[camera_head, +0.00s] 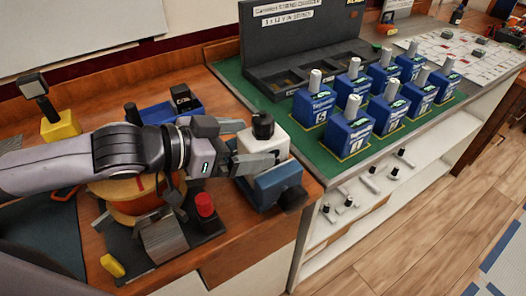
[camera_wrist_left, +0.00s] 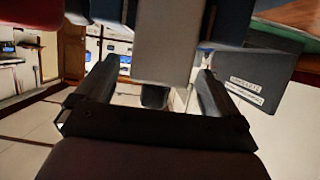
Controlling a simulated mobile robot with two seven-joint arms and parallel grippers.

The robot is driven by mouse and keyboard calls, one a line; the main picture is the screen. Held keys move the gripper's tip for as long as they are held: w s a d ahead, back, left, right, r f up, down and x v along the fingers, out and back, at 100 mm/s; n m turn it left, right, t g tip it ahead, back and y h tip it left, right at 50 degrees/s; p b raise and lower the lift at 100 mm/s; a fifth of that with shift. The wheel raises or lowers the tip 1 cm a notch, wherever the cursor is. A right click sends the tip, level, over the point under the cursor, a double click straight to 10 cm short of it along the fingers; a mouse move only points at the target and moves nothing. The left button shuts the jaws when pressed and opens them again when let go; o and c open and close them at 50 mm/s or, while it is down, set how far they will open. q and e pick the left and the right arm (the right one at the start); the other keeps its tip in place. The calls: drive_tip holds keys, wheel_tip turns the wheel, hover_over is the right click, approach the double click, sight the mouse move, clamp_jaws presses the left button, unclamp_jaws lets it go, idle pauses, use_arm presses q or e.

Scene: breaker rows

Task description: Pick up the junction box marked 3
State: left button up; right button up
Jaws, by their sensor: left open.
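Several blue boxes with light grey cylinders on top stand in rows on the green mat (camera_head: 352,168). The front box (camera_head: 358,139) seems marked 1; the left box (camera_head: 318,107) has a mark I cannot read surely. I cannot make out a 3 on any box. A white block with a black knob (camera_head: 263,128) sits in a blue vise (camera_head: 273,187) on the wooden bench. My left gripper (camera_head: 250,150) is open at this white block, its fingers either side. The wrist view shows a pale block (camera_wrist_left: 165,50) between the spread fingers. My right gripper is out of view.
A black tray rack (camera_head: 300,45) stands behind the boxes. A red button (camera_head: 204,204), a yellow block (camera_head: 60,125) and a blue bin (camera_head: 172,112) are on the bench. Below the mat, a white shelf (camera_head: 350,215) holds small handled parts.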

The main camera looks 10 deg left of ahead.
sight(263, 140)
use_arm(q)
drive_tip(key=shift+x, duration=2.05)
drive_tip(key=shift+d, duration=0.1)
drive_tip(key=c, duration=1.6)
drive_tip(key=shift+o, duration=0.2)
drive_tip(key=shift+r, duration=0.15)
